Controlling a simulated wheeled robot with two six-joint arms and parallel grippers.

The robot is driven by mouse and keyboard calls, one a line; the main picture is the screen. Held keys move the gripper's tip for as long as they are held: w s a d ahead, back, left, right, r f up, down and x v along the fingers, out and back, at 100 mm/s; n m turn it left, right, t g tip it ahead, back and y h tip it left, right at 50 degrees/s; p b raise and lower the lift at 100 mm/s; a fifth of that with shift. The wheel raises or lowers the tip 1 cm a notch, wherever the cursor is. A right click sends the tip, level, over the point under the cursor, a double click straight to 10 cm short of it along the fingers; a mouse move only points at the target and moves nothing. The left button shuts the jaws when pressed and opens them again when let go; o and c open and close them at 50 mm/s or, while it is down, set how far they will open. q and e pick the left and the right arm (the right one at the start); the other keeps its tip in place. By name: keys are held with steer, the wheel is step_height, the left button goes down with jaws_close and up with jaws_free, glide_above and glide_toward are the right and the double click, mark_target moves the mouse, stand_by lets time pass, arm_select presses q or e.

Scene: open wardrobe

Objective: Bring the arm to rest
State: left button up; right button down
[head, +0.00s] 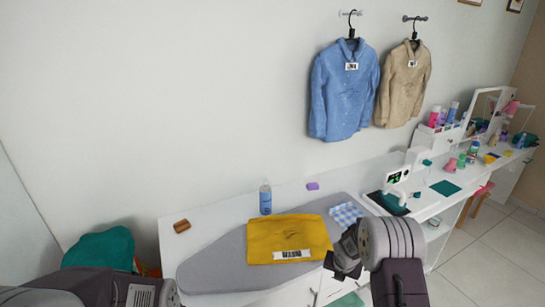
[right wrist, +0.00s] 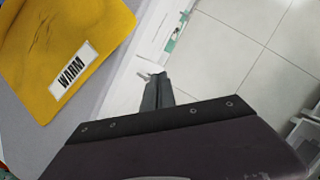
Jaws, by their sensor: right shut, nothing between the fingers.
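My right gripper (head: 344,261) is over the front right edge of the ironing surface, just right of a folded yellow garment. In the right wrist view its fingers (right wrist: 157,90) are closed together and empty, above the white counter edge and the tiled floor. My left arm shows only in part at the bottom left of the head view; its gripper is not visible. The yellow garment (head: 290,238) lies flat on the grey ironing board (head: 215,262), with a white label on it. It also fills the upper left of the right wrist view (right wrist: 60,40).
A blue shirt (head: 343,92) and a beige shirt (head: 404,84) hang on wall hooks. A spray bottle (head: 265,199), brown block (head: 182,226), purple block (head: 312,186) and checked cloth (head: 345,215) sit on the counter. A white machine (head: 397,183) stands right.

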steer(key=s+a+r+m, duration=0.5)
steer(key=s+r+m, duration=0.35)
steer(key=r, duration=0.45)
steer(key=s+a+f+m+g, duration=0.1)
steer(key=s+m, duration=0.7)
steer(key=m, duration=0.3)
steer(key=s+a+f+m+g+y, duration=0.1)
steer(key=s+a+m+g, duration=0.1)
steer(key=s+m, duration=0.7)
steer(key=shift+m+y, duration=0.3)
steer(key=shift+m, duration=0.95)
steer(key=shift+s, duration=0.1)
